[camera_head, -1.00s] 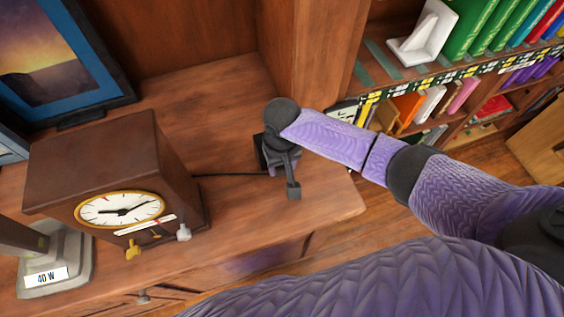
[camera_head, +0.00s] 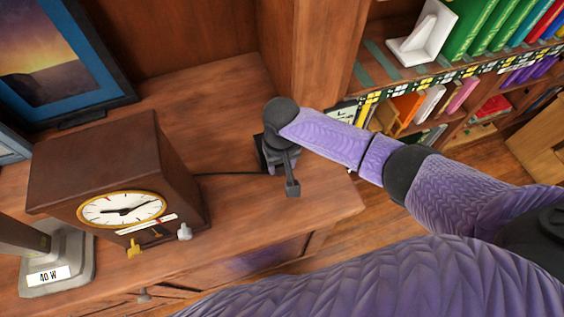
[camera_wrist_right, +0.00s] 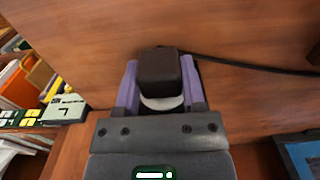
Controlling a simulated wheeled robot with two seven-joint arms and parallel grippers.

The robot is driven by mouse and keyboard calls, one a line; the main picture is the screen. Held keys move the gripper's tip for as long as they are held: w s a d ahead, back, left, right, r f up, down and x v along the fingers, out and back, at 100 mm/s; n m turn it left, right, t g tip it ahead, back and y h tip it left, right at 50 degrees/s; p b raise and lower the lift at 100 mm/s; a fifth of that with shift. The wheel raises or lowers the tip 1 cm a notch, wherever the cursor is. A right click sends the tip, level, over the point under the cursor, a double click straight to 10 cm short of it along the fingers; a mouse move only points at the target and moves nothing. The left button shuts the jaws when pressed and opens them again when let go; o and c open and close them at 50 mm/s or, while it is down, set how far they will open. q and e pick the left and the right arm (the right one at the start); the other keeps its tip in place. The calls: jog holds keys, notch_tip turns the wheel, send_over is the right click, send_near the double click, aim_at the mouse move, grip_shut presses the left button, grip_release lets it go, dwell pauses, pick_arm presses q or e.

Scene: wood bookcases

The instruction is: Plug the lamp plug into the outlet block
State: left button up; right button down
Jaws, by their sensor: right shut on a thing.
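My right gripper (camera_head: 278,160) is low over the right end of the wooden shelf top, mostly hidden under its own wrist in the head view. In the right wrist view its purple fingers (camera_wrist_right: 158,92) are shut on a dark, boxy piece, which I take for the lamp plug (camera_wrist_right: 160,70). A pale rounded part shows at its near end. A black cord (camera_wrist_right: 235,64) runs from its far end and, in the head view, goes left behind the clock. A black block edge (camera_head: 261,152) shows beside the gripper, perhaps the outlet block. I cannot tell whether they are joined. My left gripper is out of view.
A brown box clock (camera_head: 95,165) stands left of the gripper, and a grey lamp base (camera_head: 62,268) marked 40 W at the front left. A framed picture (camera_head: 60,60) leans behind. A wooden upright (camera_head: 310,50) and bookshelves are at right.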

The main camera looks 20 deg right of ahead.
jog(key=shift+w, duration=0.45)
jog(key=shift+c, duration=2.2)
grip_release()
jog(key=o, duration=0.3)
jog(key=shift+o, duration=0.2)
notch_tip(320, 180, up, 10)
jog(key=p, duration=0.4)
